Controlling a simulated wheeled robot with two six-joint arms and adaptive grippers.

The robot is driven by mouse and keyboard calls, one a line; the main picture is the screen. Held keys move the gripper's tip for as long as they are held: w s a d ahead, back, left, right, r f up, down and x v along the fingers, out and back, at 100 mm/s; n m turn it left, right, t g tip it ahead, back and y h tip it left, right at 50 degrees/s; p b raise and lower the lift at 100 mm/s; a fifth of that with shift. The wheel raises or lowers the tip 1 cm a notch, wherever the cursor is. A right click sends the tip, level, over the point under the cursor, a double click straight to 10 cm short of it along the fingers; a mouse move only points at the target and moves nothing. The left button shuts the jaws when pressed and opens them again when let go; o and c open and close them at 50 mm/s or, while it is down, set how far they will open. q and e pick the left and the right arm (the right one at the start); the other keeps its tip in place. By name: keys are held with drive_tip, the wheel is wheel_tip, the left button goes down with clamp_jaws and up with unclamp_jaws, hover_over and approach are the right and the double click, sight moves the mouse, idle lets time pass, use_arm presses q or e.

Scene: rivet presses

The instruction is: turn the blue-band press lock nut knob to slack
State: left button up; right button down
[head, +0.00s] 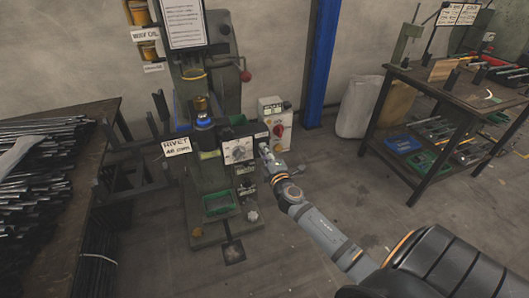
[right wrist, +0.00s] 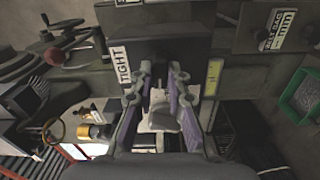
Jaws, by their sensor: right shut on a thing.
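The press (head: 210,110) stands left of centre in the head view, with a blue band (head: 204,121) around its ram. My right gripper (head: 266,152) reaches in from the lower right to the right side of the press, beside its dial panel (head: 238,150). In the right wrist view my right gripper (right wrist: 160,100) has its two purple-padded fingers on either side of a grey knob (right wrist: 164,120), shut on it. A TIGHT label (right wrist: 124,68) is left of the fingers. In the head view the gripper hides the knob. My left gripper is not in view.
A control box (head: 275,122) with a red button stands right of the press. A green tray (head: 219,203) sits at the press's front. A table of dark rods (head: 40,170) is at left, a tool bench (head: 440,95) at right. The floor between is mostly clear.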

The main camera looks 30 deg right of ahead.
drive_tip(key=c, duration=1.4)
unclamp_jaws()
drive_tip(key=shift+o, duration=0.4)
drive_tip(key=shift+s, duration=0.1)
drive_tip(key=v, duration=1.2)
